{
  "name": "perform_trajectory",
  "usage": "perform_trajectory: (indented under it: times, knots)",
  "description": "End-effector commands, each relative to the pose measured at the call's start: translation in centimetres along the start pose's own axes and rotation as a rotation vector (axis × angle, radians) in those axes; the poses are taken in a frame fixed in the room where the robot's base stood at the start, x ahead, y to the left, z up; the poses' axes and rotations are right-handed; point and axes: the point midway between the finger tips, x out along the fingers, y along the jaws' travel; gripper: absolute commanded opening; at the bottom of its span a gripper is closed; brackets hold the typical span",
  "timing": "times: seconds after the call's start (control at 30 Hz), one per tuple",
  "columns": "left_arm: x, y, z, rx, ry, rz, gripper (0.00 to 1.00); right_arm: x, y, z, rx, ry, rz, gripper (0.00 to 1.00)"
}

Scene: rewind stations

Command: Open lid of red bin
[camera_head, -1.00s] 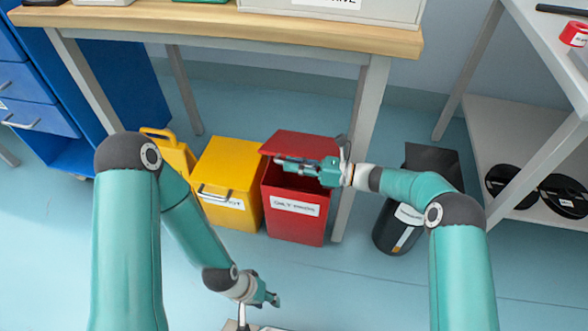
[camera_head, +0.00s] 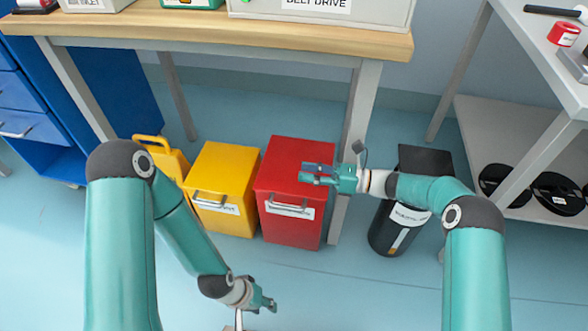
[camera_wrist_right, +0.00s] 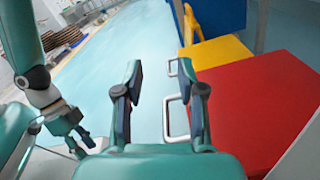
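The red bin (camera_head: 292,232) stands under the workbench with its lid (camera_head: 300,160) down flat. A grey handle (camera_head: 290,210) is on its front. My right gripper (camera_head: 303,174) is open over the lid's front right part. In the right wrist view, the open fingers of the right gripper (camera_wrist_right: 163,98) stand apart, with the handle (camera_wrist_right: 167,120) showing between them near the right finger. I see nothing gripped. My left gripper (camera_head: 268,302) hangs low in front of the bins. It looks open and empty, also in the right wrist view (camera_wrist_right: 82,134).
A yellow bin (camera_head: 222,170) stands close left of the red bin, with a yellow item (camera_head: 165,160) beyond it. A table leg (camera_head: 357,125) and a black bin (camera_head: 390,232) are to the right. The workbench top (camera_head: 200,32) is above. Floor in front is clear.

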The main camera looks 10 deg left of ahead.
Motion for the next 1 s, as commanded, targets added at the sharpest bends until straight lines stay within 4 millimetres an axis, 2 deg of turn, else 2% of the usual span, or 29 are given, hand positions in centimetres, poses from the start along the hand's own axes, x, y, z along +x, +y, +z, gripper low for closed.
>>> perform_trajectory:
  times: [0.1, 0.33, 0.5, 1.0]
  knots:
    - [0.0, 0.0, 0.0, 0.000, 0.000, 0.000, 0.40, -2.6, -0.1, 0.0, 0.000, -0.001, -0.004, 0.39]
    - [0.0, 0.0, 0.0, 0.000, 0.000, 0.000, 0.40, -5.8, -0.1, -0.1, 0.000, 0.000, -0.003, 0.39]
    - [0.0, 0.0, 0.0, 0.000, 0.000, 0.000, 0.40, -6.5, -0.1, -0.1, 0.000, 0.000, -0.001, 0.39]
    - [0.1, 0.0, 0.0, 0.000, 0.000, 0.000, 0.40, -6.7, -0.1, 0.1, -0.002, 0.000, -0.004, 0.39]
